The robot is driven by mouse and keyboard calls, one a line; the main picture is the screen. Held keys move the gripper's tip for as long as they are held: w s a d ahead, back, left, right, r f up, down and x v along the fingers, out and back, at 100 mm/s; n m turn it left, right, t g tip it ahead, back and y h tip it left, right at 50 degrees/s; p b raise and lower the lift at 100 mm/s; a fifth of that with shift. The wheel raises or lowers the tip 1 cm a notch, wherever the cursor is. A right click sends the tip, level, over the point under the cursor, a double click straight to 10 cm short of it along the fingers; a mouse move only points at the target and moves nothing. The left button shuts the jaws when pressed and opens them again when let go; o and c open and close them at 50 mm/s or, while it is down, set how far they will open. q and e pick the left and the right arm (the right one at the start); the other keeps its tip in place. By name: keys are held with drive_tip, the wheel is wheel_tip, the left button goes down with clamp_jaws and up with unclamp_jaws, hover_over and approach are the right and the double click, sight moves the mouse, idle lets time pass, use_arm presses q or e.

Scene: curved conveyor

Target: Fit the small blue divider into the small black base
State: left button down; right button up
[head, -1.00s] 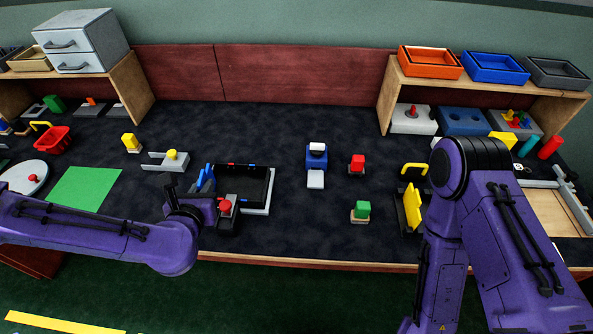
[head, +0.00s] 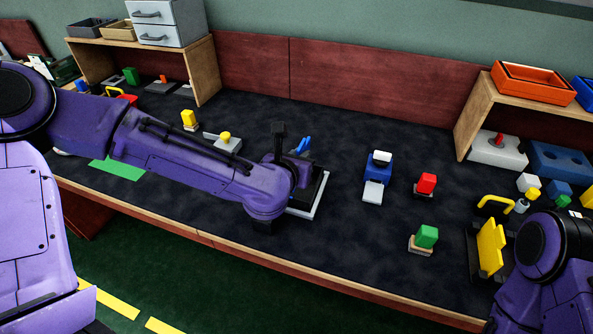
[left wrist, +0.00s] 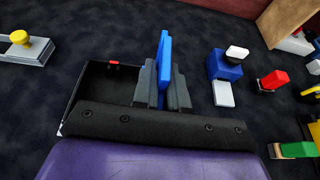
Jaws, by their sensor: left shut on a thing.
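The small blue divider (head: 304,145) stands upright in my left gripper (head: 295,158). In the left wrist view the blue divider (left wrist: 165,55) is clamped between the dark fingers of my left gripper (left wrist: 164,88). The small black base (head: 318,186) is an open tray with a pale edge, largely hidden by my left arm. It also shows in the left wrist view (left wrist: 95,85), left of and behind the fingers. The divider looks to be above or beside the base; I cannot tell if they touch. My right gripper is out of view.
A blue block with a white top (head: 378,165), a red block (head: 426,184) and a green block (head: 427,236) stand right of the base. A grey fixture with a yellow knob (head: 224,138) is behind my left arm. Dark mat between them is clear.

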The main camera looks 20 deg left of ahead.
use_arm(q)
drive_tip(key=w+f, duration=0.1)
drive_tip(key=f, duration=0.1)
drive_tip(key=w+a+f, duration=0.1)
drive_tip(key=f, duration=0.1)
drive_tip(key=w+f, duration=0.1)
drive_tip(key=f, duration=0.1)
drive_tip(key=shift+a+f, duration=0.35)
drive_tip(key=shift+s+f, duration=0.15)
drive_tip(key=shift+f, duration=0.25)
